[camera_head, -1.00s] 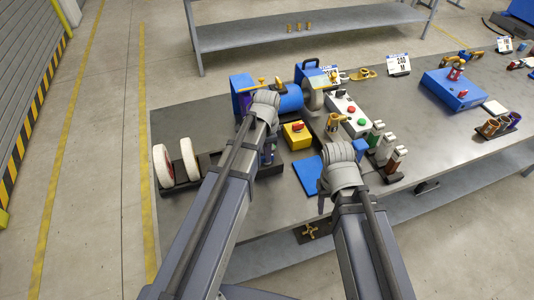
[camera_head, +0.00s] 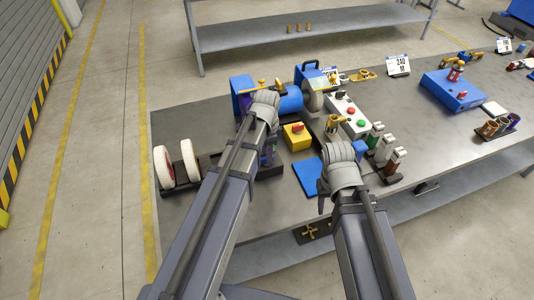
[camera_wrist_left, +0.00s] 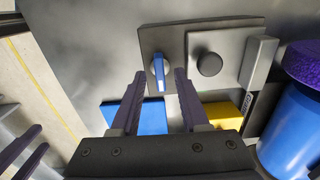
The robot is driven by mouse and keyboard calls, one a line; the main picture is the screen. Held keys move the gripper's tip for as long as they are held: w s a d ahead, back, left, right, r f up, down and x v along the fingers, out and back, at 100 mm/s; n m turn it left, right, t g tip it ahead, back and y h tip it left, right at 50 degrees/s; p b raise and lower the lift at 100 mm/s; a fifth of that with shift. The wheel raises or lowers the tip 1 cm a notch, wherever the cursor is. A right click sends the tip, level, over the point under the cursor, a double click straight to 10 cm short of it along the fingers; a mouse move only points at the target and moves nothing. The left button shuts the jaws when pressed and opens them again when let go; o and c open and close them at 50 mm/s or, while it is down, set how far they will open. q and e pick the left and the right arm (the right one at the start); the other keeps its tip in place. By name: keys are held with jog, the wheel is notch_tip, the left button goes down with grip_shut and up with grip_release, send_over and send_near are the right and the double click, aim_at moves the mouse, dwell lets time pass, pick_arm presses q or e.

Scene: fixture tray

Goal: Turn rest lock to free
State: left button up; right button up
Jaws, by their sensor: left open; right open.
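A blue lever knob (camera_wrist_left: 159,72) stands on a dark square plate (camera_wrist_left: 150,38) in the left wrist view and appears to be the rest lock. It points nearly straight up and down in the picture. My left gripper (camera_wrist_left: 160,78) is open, its two purple fingers on either side of the knob with gaps showing; whether they touch it is unclear. My right gripper shows as purple fingers (camera_wrist_left: 26,152) at the lower left of the wrist view, open and empty.
A round black knob (camera_wrist_left: 209,63) sits right of the lever, beside a grey block (camera_wrist_left: 258,62). A yellow box with a red knob (camera_head: 297,137), a blue pad (camera_head: 308,176) and a blue cylinder (camera_head: 291,103) are close by. Two white wheels (camera_head: 164,167) stand at the left.

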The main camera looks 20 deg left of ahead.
pick_arm(q)
notch_tip(320, 180, up, 7)
jog(key=p, duration=0.6)
jog(key=shift+r+p, duration=0.1)
jog(key=shift+p, duration=0.2)
jog(key=shift+d, duration=0.1)
jog(key=s+d+f+n+b, duration=0.2)
jog(key=s+d+n+b, duration=0.1)
jog(key=s+d, duration=0.2)
jog(key=s+d+f+n+y+b, duration=0.1)
jog(key=s+d+f+n+b, duration=0.1)
jog(key=s, duration=0.7)
jog(key=shift+s+d+f+n+b, duration=0.35)
jog(key=shift+d+f+n, duration=0.5)
jog(key=shift+d+n, duration=0.7)
